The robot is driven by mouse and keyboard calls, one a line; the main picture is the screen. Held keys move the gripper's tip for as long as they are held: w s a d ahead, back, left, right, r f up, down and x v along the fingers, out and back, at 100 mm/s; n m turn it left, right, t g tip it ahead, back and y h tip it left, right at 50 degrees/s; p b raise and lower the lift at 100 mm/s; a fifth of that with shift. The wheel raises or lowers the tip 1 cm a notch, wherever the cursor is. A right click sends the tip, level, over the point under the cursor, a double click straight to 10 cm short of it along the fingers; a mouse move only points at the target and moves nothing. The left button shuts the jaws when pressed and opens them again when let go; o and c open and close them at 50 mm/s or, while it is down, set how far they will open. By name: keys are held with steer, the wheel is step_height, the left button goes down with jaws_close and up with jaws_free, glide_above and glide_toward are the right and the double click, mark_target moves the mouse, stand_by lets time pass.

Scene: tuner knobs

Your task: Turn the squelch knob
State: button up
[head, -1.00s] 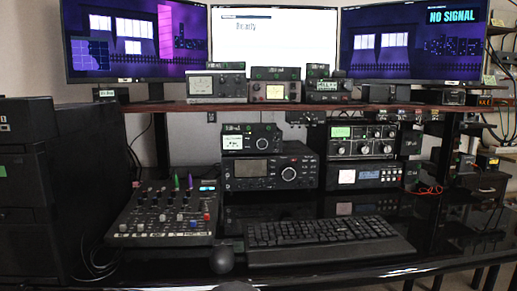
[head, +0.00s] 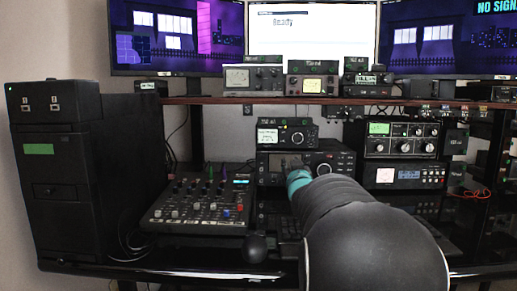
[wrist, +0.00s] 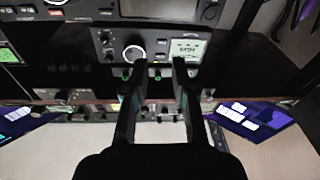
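No label reading "squelch" is legible, so I cannot tell which knob it is. My gripper (wrist: 155,68) is open and empty in the upside-down wrist view, its two black fingers pointing at a small black radio (wrist: 150,43). That radio has a white-ringed knob (wrist: 134,53) by the left fingertip and a lit meter (wrist: 187,49) by the right one. Contact cannot be told. In the head view the small radio (head: 287,134) sits on a larger radio (head: 334,160) with a big dial. My arm covers part of the larger radio.
A black mixer (head: 196,207) stands left on the desk beside a dark cabinet (head: 62,170). A shelf (head: 215,101) with small meters runs above the radios. More knobbed units (head: 401,138) stand to the right. A mouse (head: 255,248) lies in front.

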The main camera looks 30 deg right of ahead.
mark_target(312, 144)
steer(key=d+t+h, duration=0.2)
steer(key=d+t, duration=0.1)
steer(key=d, duration=0.7)
steer(key=shift+p+x, duration=0.75)
steer(key=shift+x, duration=2.75)
steer(key=shift+s+d+r, duration=0.15)
jaws_close()
